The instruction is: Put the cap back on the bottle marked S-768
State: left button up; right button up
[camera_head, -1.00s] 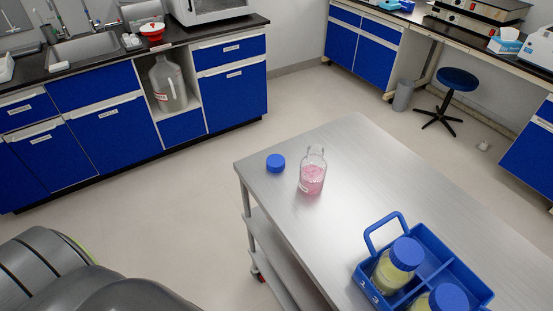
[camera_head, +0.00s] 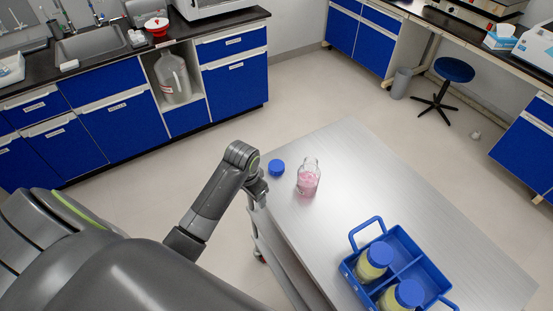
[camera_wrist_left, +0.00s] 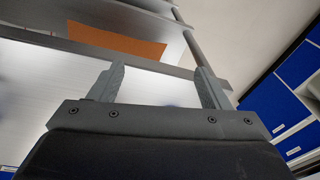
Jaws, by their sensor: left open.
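A clear glass bottle (camera_head: 308,183) with pink liquid stands upright and uncapped on the steel cart top (camera_head: 350,160). Its label is too small to read. A blue cap (camera_head: 276,167) lies on the cart top to the left of the bottle, near the cart's left edge, apart from the bottle. My left gripper (camera_head: 260,194) is at the cart's left edge, just below the cap in the head view, and partly hidden by its wrist. In the left wrist view its two fingers (camera_wrist_left: 157,85) are apart with nothing between them. My right gripper is not in view.
A blue divided carrier (camera_head: 415,262) holds blue-capped bottles (camera_head: 374,262) with yellowish liquid at the cart's near end. The cart top right of the pink bottle is clear. An orange patch (camera_wrist_left: 117,38) shows beyond the fingers in the left wrist view.

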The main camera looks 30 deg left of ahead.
pick_arm(q)
notch_tip(320, 180, up, 4)
jog(key=w, duration=0.2)
notch_tip(320, 180, up, 11)
jog(key=m+g, duration=0.2)
jog(key=m, duration=0.1)
send_over(280, 164)
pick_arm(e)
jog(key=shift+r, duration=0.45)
pick_arm(q)
notch_tip(280, 164, down, 10)
jog(key=b, duration=0.9)
jog(key=shift+s+f, duration=0.1)
jog(key=shift+f, duration=0.1)
jog(key=shift+f+p, duration=0.35)
jog(key=shift+f, duration=0.55)
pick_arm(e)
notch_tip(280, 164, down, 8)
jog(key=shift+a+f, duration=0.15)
